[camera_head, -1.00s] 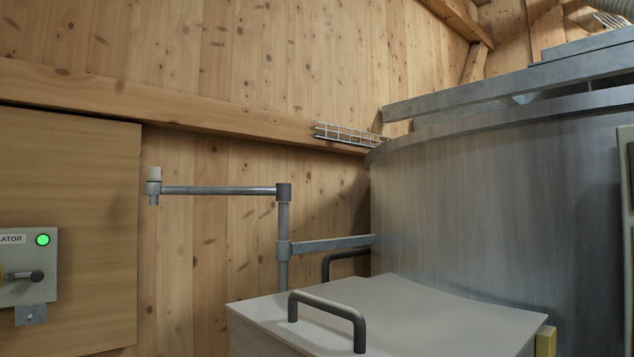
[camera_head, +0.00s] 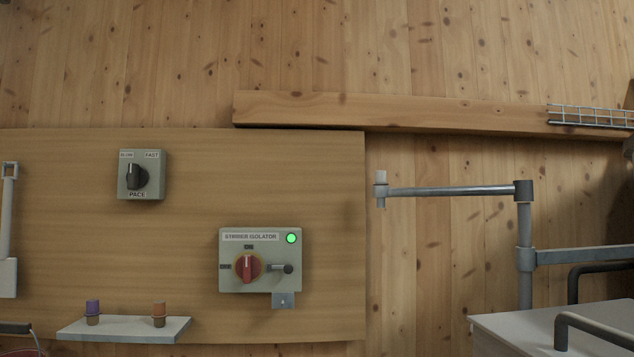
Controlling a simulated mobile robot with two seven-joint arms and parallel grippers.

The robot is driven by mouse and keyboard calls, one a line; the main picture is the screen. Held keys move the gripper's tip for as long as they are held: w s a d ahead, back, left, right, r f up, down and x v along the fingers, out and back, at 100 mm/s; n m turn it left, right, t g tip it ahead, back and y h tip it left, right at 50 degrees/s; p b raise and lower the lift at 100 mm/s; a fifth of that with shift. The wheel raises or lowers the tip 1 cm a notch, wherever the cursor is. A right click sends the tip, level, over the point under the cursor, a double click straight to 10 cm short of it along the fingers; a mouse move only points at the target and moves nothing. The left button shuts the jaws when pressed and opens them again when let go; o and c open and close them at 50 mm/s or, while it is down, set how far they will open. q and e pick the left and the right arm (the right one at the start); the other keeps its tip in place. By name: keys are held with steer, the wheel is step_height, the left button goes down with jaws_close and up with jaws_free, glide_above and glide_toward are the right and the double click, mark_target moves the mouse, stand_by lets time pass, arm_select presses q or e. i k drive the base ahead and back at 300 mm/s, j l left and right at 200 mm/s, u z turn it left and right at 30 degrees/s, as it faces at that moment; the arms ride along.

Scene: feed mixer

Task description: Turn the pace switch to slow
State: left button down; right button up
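The pace switch (camera_head: 141,175) is a small grey box on the upper left of the wooden board. Its black knob (camera_head: 136,177) sits in the middle, between a SLOW label at upper left and a FAST label at upper right, with PACE below. I cannot tell surely which label the knob's pointer faces. Neither of my grippers shows in the head view.
The stirrer isolator box (camera_head: 260,260) has a red handle and a lit green lamp. A small shelf (camera_head: 125,329) below holds a purple-topped and an orange-topped piece. A grey pipe arm (camera_head: 450,190) and a white-lidded box (camera_head: 560,325) stand at right.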

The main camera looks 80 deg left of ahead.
mark_target(137, 176)
steer(key=u, duration=3.55)
